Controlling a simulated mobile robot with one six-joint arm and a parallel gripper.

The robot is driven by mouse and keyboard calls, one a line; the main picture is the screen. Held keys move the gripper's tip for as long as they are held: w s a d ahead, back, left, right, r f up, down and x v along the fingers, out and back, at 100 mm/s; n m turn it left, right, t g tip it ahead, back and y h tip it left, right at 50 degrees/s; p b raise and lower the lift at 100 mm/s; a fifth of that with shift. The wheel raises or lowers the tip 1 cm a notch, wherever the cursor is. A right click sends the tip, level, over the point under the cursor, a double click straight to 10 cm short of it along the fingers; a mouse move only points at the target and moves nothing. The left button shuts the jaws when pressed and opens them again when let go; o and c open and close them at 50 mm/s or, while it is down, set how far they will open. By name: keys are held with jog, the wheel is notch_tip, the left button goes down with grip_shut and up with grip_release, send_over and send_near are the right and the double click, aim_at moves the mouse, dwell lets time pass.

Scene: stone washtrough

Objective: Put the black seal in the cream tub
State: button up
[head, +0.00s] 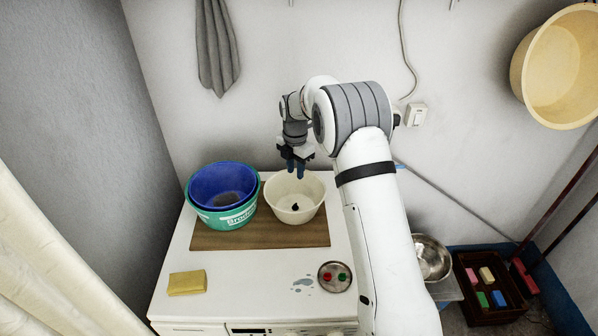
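The cream tub (312,211) stands on a brown mat on top of the white machine. A small black piece, which looks like the black seal (295,207), lies on the bottom inside the tub. My gripper (295,172) is above the back part of the tub, pointing down.
A blue basin nested in a green tub (226,218) stands left of the cream tub on the mat (262,238). A yellow sponge (187,283) and a round metal dish (335,277) with red and green pieces lie in front. A cream basin (556,70) hangs at right.

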jog(key=shift+f, duration=0.1)
jog(key=s+d+r+m+t+b, duration=0.1)
jog(key=s+d+r+m+b, duration=0.1)
jog(key=s+d+r+m, duration=0.45)
jog(key=s+d+r+m+t+b, duration=0.1)
jog(key=s+d+r+m, duration=0.2)
jog(key=s+r+m, duration=0.65)
jog(key=s+d+f+m+b, duration=0.1)
jog(key=s+m, duration=0.4)
jog(key=s, duration=0.6)
jog(key=s+d+f+m+t+b, duration=0.1)
jog(key=s+d+f+m, duration=0.2)
jog(key=s, duration=0.9)
jog(key=d+m, duration=0.1)
jog(key=m, duration=0.2)
jog(key=shift+d+b, duration=0.15)
jog(key=shift+b, duration=0.25)
